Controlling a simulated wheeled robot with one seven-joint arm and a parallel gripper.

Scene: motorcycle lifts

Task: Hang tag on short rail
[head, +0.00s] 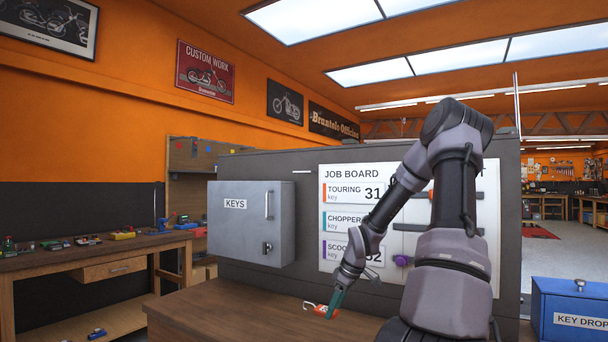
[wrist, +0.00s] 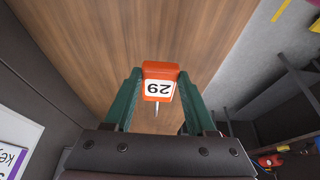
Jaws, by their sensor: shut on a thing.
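The white job board (head: 342,225) lists touring, chopper and scooter keys. Dark rails run on its right part; a middle rail (head: 408,227) shows bare at its left end. My arm hides much of them, so I cannot tell which is short.
A purple item (head: 401,260) and an orange item are on the board beside my arm. A grey KEYS cabinet (head: 240,222) juts out left of the board. A blue KEY DROP box (head: 570,305) stands at right. The bench top (head: 220,315) looks clear at left.

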